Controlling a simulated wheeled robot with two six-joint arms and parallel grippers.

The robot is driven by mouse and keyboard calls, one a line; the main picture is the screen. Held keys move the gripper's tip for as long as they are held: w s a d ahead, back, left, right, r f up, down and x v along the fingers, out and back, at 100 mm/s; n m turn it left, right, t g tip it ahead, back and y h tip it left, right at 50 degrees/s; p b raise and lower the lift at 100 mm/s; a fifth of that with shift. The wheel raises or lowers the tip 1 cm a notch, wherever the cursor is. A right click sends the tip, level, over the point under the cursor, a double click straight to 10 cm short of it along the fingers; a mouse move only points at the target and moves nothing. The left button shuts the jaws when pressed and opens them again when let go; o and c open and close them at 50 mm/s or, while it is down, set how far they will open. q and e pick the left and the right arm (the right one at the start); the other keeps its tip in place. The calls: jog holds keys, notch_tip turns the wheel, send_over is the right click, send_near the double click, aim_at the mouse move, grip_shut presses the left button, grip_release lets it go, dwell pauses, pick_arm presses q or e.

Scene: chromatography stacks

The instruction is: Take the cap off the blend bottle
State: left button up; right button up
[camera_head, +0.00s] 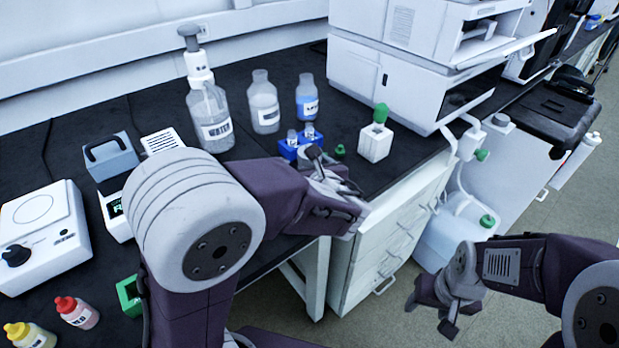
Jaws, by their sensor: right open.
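I cannot tell for sure which bottle is the blend bottle. An open-necked clear bottle (264,108) and a bottle with blue liquid (307,101) stand upright at the back of the black bench, with no caps visible on them. A loose green cap (340,151) lies on the bench right of a blue rack (288,151) holding small vials. My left gripper (334,176) is over the bench's front edge, just in front of the rack and partly covering it; its jaw opening is unclear. My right gripper (432,312) is open and empty, low over the floor, away from the bench.
A pump bottle (211,118) stands at the back left. A white block with a green top (376,142) is near the bench's right edge, before a large white instrument (387,84). Red-capped (80,316) and yellow-capped (31,338) bottles and a white stirrer (42,236) are left.

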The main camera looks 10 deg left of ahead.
pick_arm(q)
jog(key=shift+w, duration=0.15)
jog(key=c, duration=1.5)
jog(key=shift+c, duration=0.2)
jog(key=shift+r, duration=0.15)
